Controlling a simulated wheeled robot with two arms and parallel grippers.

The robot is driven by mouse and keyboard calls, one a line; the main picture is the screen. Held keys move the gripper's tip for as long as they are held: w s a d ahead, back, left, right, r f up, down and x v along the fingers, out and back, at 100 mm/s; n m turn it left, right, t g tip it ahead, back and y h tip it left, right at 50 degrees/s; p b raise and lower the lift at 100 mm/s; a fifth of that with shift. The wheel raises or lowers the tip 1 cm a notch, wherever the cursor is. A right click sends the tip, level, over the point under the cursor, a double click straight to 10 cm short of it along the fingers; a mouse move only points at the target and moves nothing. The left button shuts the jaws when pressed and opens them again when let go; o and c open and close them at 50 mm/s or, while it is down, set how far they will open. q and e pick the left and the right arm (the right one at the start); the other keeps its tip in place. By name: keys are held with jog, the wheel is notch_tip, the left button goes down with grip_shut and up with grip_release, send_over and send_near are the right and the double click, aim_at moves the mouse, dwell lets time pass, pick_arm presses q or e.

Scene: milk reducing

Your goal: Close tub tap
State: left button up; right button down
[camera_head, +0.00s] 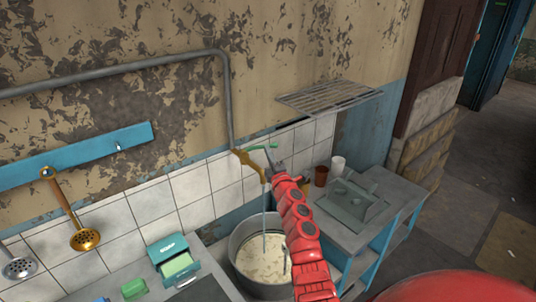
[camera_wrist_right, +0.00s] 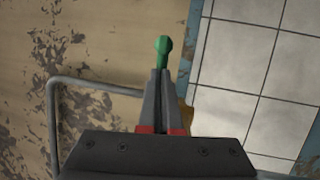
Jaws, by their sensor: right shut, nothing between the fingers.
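The tub tap (camera_head: 248,160) is a brass spout on the end of a grey wall pipe, with a green lever handle (camera_head: 262,147) on top. A thin stream of water runs down from the spout into the metal tub (camera_head: 238,246), which holds a pale, cloudy liquid. My right gripper (camera_head: 275,167) is right beside the tap, shut and empty. In the right wrist view the green handle (camera_wrist_right: 162,48) shows just past the closed fingertips (camera_wrist_right: 160,72); I cannot tell if they touch. Part of the brass tap (camera_wrist_right: 187,115) shows behind the fingers. My left gripper is not in view.
A wire rack (camera_head: 328,98) is fixed to the wall at right. A counter (camera_head: 345,235) below it holds a grey-green tray (camera_head: 352,200), a brown cup (camera_head: 321,176) and a white cup (camera_head: 338,164). Ladles (camera_head: 84,238) hang at left, above a teal box (camera_head: 172,258).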

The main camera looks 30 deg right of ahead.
jog(key=w+n+y+b, duration=0.1)
jog(key=d+n+y+b, duration=0.1)
jog(key=y+b, duration=0.1)
jog(key=w+d+n+y+b, duration=0.1)
jog(key=y, duration=0.1)
jog(key=shift+w+f+t, duration=0.15)
jog(key=shift+w+t, duration=0.15)
jog(key=shift+t, duration=0.1)
jog(key=shift+w+f+y+b, duration=0.15)
jog(key=shift+y+b, duration=0.15)
jog(key=shift+b, duration=0.25)
jog(key=shift+w+d+r+b, duration=0.1)
jog(key=shift+w+r+b, duration=0.15)
jog(key=shift+b, duration=0.4)
